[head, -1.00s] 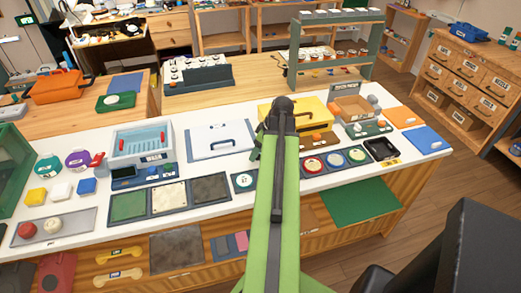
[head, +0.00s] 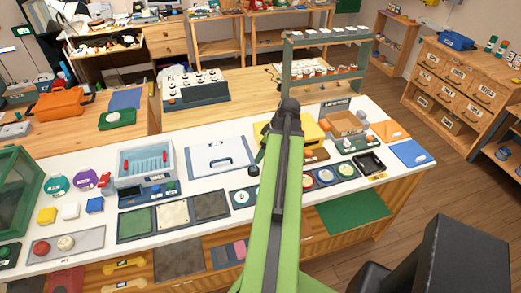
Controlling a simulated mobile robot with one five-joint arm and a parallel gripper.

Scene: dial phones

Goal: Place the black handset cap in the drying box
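My green arm reaches out over the white-topped bench, and its black end (head: 288,106) is in the head view. The fingers are hidden behind the arm, so I cannot tell whether they are open or shut. A small dark rounded thing (head: 254,170) shows just left of the arm; I cannot tell if it is the black handset cap or part of my gripper. A pale blue open box (head: 146,164) with red pegs stands at the left of the bench. A green-framed clear box (head: 18,190) stands at the far left. The labels are too small to tell which is the drying box.
A white panel with a handle (head: 221,157) lies right of the pale blue box. Dark-edged mats (head: 174,214) lie in front. A yellow case (head: 312,130) is partly behind my arm. A black tray (head: 368,163) sits at the right. A green shelf rack (head: 328,70) stands behind.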

